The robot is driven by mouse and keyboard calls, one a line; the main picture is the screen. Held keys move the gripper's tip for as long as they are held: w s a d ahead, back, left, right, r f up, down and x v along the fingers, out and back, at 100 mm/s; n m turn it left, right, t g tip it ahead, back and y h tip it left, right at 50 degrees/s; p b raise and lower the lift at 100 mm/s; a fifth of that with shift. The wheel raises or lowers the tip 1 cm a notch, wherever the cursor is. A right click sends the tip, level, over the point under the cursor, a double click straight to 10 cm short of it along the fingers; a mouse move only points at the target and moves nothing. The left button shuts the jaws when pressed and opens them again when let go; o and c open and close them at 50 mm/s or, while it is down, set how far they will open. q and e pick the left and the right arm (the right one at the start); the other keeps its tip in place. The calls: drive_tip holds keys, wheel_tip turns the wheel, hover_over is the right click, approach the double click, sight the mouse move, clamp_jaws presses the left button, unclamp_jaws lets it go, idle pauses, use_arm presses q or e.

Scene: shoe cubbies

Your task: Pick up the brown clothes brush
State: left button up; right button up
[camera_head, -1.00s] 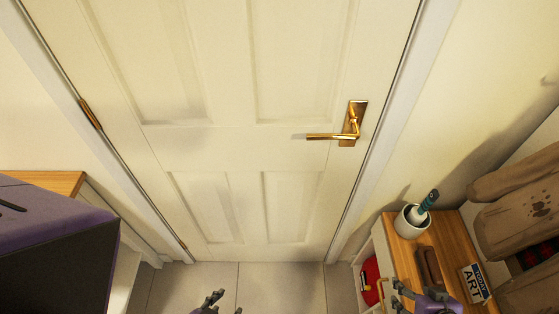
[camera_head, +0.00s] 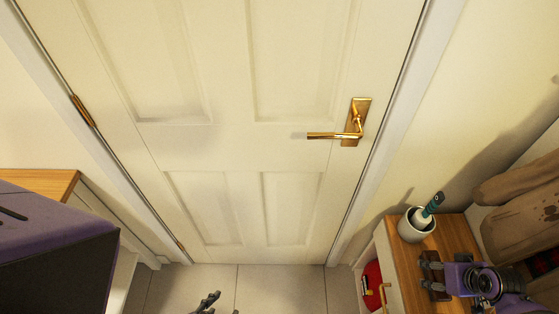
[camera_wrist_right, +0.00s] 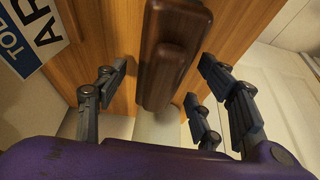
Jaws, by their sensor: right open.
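The brown clothes brush (camera_wrist_right: 170,55) lies on the wooden top of the cubby unit, seen close up in the right wrist view. In the head view the brush (camera_head: 432,273) is mostly hidden by my right gripper (camera_head: 434,277). My right gripper is open, with its fingers on either side of the brush in the wrist view (camera_wrist_right: 158,98) and visible gaps between them and it. My left gripper (camera_head: 221,307) shows only its fingertips at the bottom edge of the head view, spread apart, with nothing seen between them.
A white cup (camera_head: 416,226) holding a teal-handled brush (camera_head: 432,206) stands behind my right gripper on the wooden top (camera_head: 455,232). Brown clothing (camera_head: 520,225) hangs at right. A red item (camera_head: 372,285) sits in the cubby below.

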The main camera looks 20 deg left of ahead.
sight(441, 272)
drive_tip(key=shift+f, duration=0.2)
drive_tip(key=c, duration=1.4)
drive_tip(key=shift+o, duration=0.2)
drive_tip(key=shift+r, duration=0.15)
wheel_tip(441, 272, up, 10)
drive_tip(key=shift+f+p, duration=0.1)
drive_tip(key=shift+p, duration=0.45)
